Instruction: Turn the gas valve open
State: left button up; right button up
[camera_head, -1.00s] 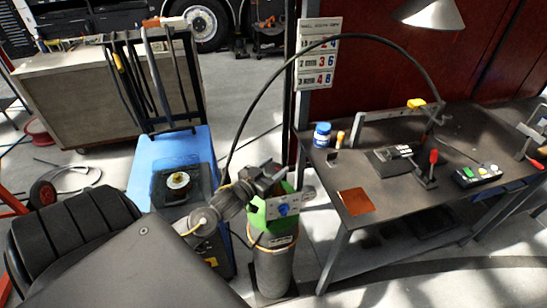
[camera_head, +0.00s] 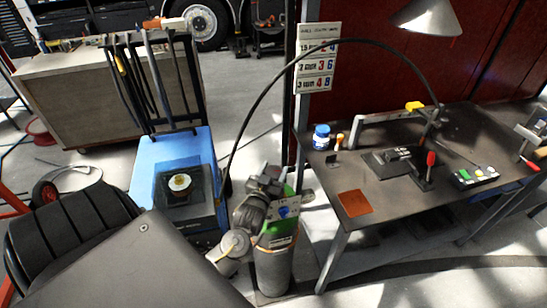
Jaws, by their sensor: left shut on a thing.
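A grey gas cylinder (camera_head: 272,270) with a green shoulder stands upright, left of the workbench. A pale plate with a blue knob (camera_head: 284,212) is at its top. My left gripper (camera_head: 275,187) is over the cylinder top, its arm coming up from the lower left. It is shut on the gas valve there; the valve and the fingertips are largely hidden by the gripper. My right gripper is not in view.
A black hose (camera_head: 262,98) arches from near the cylinder to the workbench (camera_head: 400,205), which holds a blue jar (camera_head: 321,137) and tools. A blue cart (camera_head: 172,160) stands left of the cylinder. A black seat (camera_head: 70,235) is at lower left.

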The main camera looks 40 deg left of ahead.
pick_arm(q)
jog(key=o, duration=1)
jog(key=shift+s+d+f, duration=0.1)
jog(key=shift+s+d, duration=0.05)
jog(key=shift+s, duration=0.15)
jog(key=shift+b+v, duration=1.75)
jog(key=shift+v, duration=3.35)
